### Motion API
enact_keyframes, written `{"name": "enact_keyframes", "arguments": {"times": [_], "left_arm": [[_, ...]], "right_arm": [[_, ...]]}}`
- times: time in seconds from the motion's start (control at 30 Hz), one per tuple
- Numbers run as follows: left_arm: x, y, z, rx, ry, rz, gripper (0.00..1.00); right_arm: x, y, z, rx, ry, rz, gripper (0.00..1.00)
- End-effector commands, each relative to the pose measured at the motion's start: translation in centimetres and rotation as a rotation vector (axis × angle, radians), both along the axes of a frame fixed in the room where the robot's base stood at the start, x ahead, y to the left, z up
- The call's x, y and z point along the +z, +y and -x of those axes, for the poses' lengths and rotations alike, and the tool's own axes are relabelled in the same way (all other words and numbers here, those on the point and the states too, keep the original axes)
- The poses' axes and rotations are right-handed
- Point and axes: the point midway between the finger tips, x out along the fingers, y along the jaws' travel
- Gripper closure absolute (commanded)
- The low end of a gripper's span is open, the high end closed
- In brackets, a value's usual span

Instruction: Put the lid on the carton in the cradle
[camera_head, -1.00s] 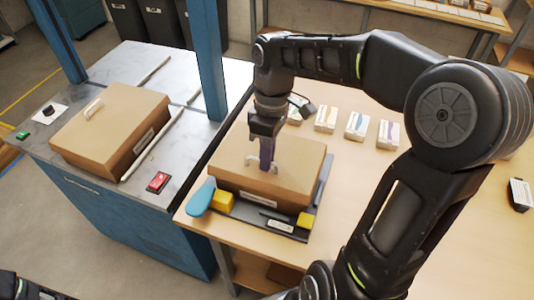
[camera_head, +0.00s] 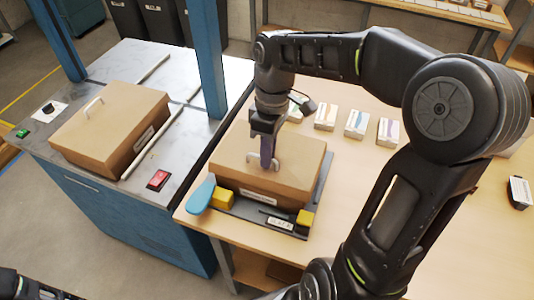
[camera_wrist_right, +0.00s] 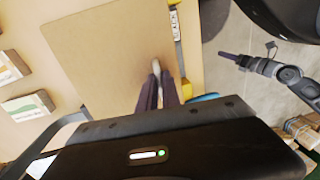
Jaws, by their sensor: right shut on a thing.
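The carton (camera_head: 262,197) stands in the dark cradle (camera_head: 322,192) on the wooden table, with the flat brown lid (camera_head: 295,160) over its top. The lid also fills much of the right wrist view (camera_wrist_right: 115,55). My right gripper (camera_head: 267,163) is above the lid and shut on its light handle (camera_head: 284,165); its fingertips also show in the right wrist view (camera_wrist_right: 158,85). Whether the lid is fully seated cannot be told. My left gripper (camera_wrist_right: 235,58) is at the right of the right wrist view, away from the carton; its jaw opening is unclear.
Another lidded brown carton (camera_head: 105,130) stands on the grey-topped blue machine at left, near a red switch (camera_head: 159,180). A blue-handled part (camera_head: 200,196) and yellow blocks (camera_head: 305,218) are at the cradle's front. Small boxes (camera_head: 356,124) stand behind; the table's right side is mostly clear.

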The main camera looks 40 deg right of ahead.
Motion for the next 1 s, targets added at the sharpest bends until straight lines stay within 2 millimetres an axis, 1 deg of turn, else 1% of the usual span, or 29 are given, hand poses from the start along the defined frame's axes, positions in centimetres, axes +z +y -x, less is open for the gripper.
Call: {"name": "enact_keyframes", "arguments": {"times": [0.53, 1.0], "left_arm": [[0.1, 0.0, 0.0, 0.000, 0.000, 0.000, 0.64], [-0.6, 0.0, 0.0, 0.000, 0.000, 0.000, 0.64]], "right_arm": [[0.0, -0.1, -0.1, 0.001, 0.000, 0.000, 1.00], [-1.1, -0.1, -0.1, 0.001, 0.000, 0.000, 1.00]]}}
